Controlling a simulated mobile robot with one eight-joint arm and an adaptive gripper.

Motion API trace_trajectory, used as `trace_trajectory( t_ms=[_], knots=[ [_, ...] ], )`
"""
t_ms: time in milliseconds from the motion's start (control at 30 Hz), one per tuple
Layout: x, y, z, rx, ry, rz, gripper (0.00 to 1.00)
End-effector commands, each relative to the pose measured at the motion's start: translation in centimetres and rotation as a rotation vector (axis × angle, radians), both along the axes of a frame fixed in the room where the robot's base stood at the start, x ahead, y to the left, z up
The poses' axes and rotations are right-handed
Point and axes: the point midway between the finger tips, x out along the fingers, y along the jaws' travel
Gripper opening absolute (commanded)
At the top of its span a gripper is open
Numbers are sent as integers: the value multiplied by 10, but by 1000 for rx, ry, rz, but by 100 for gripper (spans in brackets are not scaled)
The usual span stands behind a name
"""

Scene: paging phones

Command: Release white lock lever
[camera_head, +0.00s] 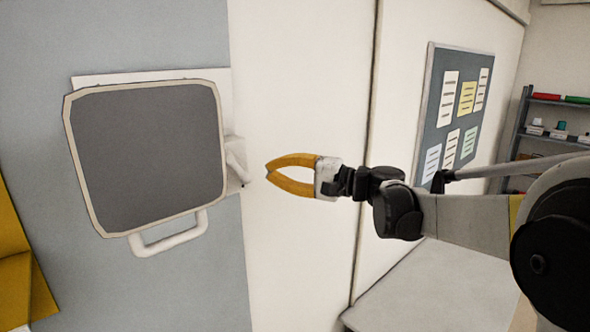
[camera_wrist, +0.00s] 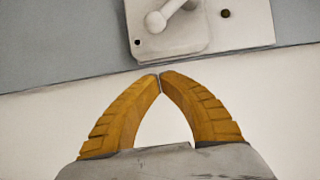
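The white lock lever (camera_head: 238,164) sits on a white mount at the right edge of a grey square panel (camera_head: 150,150). In the wrist view the lever (camera_wrist: 166,18) is a pale rod with a rounded end, at the top, on a white plate (camera_wrist: 235,25) with dark screw holes; its upper part is cut off. My gripper (camera_head: 272,173) has yellow-orange fingers with the tips together and nothing between them. In the wrist view the fingertips (camera_wrist: 159,76) lie just below the plate, apart from the lever.
A white loop handle (camera_head: 170,238) hangs below the panel. A notice board (camera_head: 455,110) with paper notes is on the wall behind my arm, and a shelf (camera_head: 560,105) stands far right. A yellow object (camera_head: 15,260) is at the left edge. Bare white wall surrounds my gripper.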

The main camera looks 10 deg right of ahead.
Motion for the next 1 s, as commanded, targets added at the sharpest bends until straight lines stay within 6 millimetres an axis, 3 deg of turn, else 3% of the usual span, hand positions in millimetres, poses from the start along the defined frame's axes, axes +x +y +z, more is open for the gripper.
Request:
trace_trajectory(
  t_ms=[300,1000],
  knots=[
    [-26,27,0,0,0,-1,0],
    [-30,31,-7,40,26,0,0]
  ],
)
